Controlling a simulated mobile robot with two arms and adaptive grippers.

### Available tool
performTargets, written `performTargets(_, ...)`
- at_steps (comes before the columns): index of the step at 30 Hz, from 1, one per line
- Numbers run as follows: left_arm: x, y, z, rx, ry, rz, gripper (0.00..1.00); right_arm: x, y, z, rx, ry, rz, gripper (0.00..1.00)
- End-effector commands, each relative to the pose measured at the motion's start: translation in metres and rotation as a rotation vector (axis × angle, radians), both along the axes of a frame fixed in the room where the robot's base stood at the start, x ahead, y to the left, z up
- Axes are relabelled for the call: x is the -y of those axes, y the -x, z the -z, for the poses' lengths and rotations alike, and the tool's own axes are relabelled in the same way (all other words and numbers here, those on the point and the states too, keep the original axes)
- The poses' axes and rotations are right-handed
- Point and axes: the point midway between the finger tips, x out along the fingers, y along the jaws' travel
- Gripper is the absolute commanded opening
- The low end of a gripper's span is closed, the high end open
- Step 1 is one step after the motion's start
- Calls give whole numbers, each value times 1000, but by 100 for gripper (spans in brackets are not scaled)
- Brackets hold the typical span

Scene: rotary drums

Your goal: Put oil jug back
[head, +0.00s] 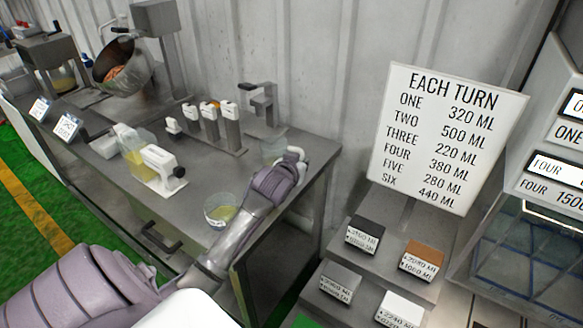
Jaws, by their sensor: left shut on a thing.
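A clear jug, apparently the oil jug (272,149), is at the back right corner of the grey metal table (190,185). My left gripper (294,156) is shut on its right side, partly hidden behind my wrist. Whether the jug rests on the table or is held just above it, I cannot tell. My right gripper is not in view.
A dispenser (157,169) with a yellow-filled clear container stands left of the bowl. Several white-topped grey posts (208,122) stand behind. A tilted drum (122,66) is at the back left. A sign (440,135) and labelled blocks (365,236) are at right.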

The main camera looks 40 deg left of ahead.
Motion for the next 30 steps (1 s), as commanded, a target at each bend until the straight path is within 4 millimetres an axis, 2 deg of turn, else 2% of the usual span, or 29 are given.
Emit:
performTargets(3, -22, -12, 12, -1, -3, -2, 0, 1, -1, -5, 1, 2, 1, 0)
performTargets(9, -41, -24, 27, 2, -2, 0, 0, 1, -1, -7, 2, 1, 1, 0)
performTargets(13, -44, -26, 34, 1, 0, 1, 0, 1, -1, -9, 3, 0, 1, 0)
performTargets(21, -43, -25, 67, 1, -1, 1, 0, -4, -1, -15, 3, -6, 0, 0)
performTargets(30, -43, -25, 70, 1, -2, 2, 0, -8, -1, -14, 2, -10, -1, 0)
